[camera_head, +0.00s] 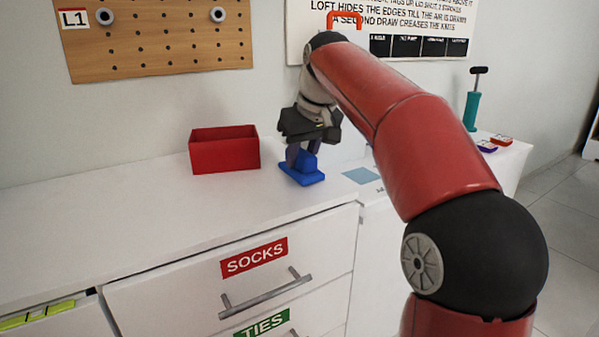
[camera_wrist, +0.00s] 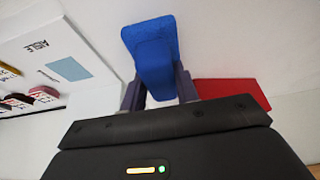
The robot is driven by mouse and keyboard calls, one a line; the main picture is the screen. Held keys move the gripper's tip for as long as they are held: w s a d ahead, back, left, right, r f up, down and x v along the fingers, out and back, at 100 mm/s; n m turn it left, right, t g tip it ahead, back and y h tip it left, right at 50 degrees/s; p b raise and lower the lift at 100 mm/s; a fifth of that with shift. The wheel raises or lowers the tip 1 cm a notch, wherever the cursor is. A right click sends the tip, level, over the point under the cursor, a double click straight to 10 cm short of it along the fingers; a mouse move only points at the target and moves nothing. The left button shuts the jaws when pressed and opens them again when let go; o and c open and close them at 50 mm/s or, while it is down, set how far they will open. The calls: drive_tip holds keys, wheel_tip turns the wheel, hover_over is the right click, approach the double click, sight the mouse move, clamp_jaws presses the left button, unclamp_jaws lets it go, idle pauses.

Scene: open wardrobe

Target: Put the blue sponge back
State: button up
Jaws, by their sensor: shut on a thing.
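The blue sponge (camera_head: 301,175) is at the right end of the white dresser top, with a wide flat lower part and a narrower raised part. My gripper (camera_head: 300,155) reaches down from above and is shut on the raised part. In the wrist view the sponge (camera_wrist: 152,45) shows beyond my gripper (camera_wrist: 160,95), with the dark fingers on either side of its near end. I cannot tell whether its underside touches the dresser top.
An open red box (camera_head: 224,156) stands left of the sponge. A flat pale-blue square (camera_head: 361,175) lies to the right. A teal pump (camera_head: 472,108) and small labelled blocks (camera_head: 501,140) are farther right. The left dresser top is clear. The SOCKS drawer (camera_head: 254,258) is shut.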

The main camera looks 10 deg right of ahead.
drive_tip(key=shift+f, duration=0.6)
drive_tip(key=shift+r, duration=0.15)
drive_tip(key=o, duration=0.9)
drive_tip(key=shift+o, duration=0.2)
drive_tip(key=shift+s+r, duration=0.1)
drive_tip(key=shift+r, duration=0.3)
drive_tip(key=p+v, duration=0.3)
drive_tip(key=v, duration=0.8)
drive_tip(key=shift+s, duration=0.15)
